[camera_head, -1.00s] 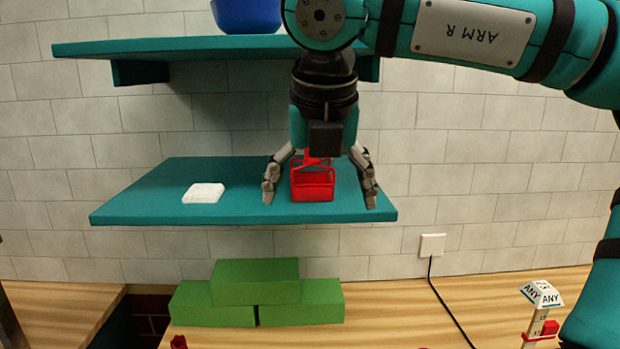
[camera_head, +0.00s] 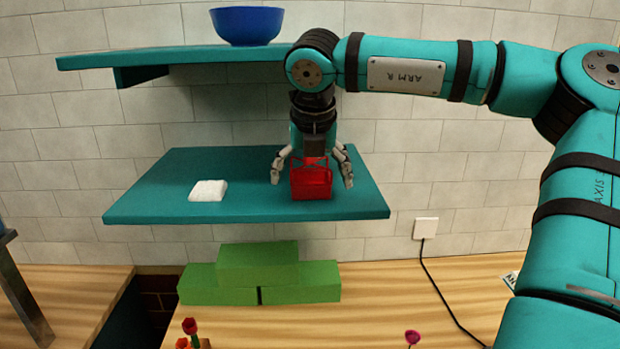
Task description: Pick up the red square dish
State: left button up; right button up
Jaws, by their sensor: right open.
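A red square, box-like object (camera_head: 311,188), which I take for the red square dish, sits on the lower teal shelf (camera_head: 240,208), right of its middle and near the front edge. My right gripper (camera_head: 311,174) points down above and around it. I cannot tell whether the right finger touches. The palm hides part of the object's top. My left gripper is not in view.
A white square block (camera_head: 208,190) lies on the same shelf to the left. An upper shelf (camera_head: 180,57) carries a blue bowl (camera_head: 247,25). Green blocks (camera_head: 258,266) are stacked on the wooden counter (camera_head: 390,300) below. A cable runs from a wall socket (camera_head: 425,228).

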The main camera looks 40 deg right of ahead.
jog(key=shift+x, duration=1.45)
jog(key=shift+r, duration=0.15)
jog(key=c, duration=1.4)
